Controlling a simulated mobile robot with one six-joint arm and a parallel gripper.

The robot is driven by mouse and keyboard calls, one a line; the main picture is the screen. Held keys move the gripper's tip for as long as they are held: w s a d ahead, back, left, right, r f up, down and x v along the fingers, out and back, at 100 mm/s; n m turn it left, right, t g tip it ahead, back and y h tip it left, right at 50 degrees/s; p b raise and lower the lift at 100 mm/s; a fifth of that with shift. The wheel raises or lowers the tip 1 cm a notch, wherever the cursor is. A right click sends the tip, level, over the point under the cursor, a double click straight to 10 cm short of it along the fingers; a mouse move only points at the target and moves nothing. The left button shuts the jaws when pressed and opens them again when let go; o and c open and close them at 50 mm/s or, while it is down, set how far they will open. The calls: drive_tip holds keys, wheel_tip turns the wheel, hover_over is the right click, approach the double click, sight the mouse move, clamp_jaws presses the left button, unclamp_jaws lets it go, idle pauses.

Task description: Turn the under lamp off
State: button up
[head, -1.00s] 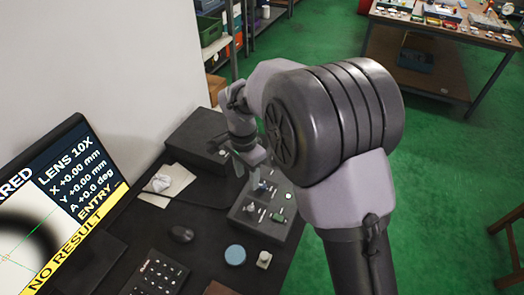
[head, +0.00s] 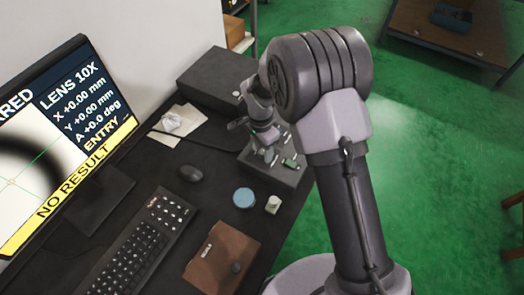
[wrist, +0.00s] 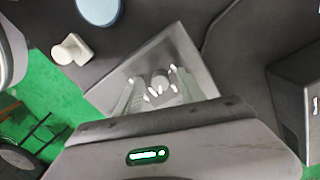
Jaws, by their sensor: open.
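The dark grey control box (head: 281,174), with small levers and a green piece (head: 290,162) on its top, stands at the desk's right edge. Its top (wrist: 116,84) with several pale levers and a round knob (wrist: 159,79) also shows in the wrist view. Which of these controls belongs to the under lamp cannot be read. My gripper (head: 266,147) is above the box, pointing down, and hides part of its top. In the wrist view my gripper (wrist: 157,88) is open, its two fingers on either side of the knob and levers, with nothing held.
A blue disc (head: 243,197) and a small pale block (head: 273,204) lie in front of the box. A mouse (head: 190,173), a keyboard (head: 145,240), a brown pouch (head: 222,256), a monitor (head: 60,130) and a dark case (head: 217,77) occupy the desk.

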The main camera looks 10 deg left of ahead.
clamp_jaws()
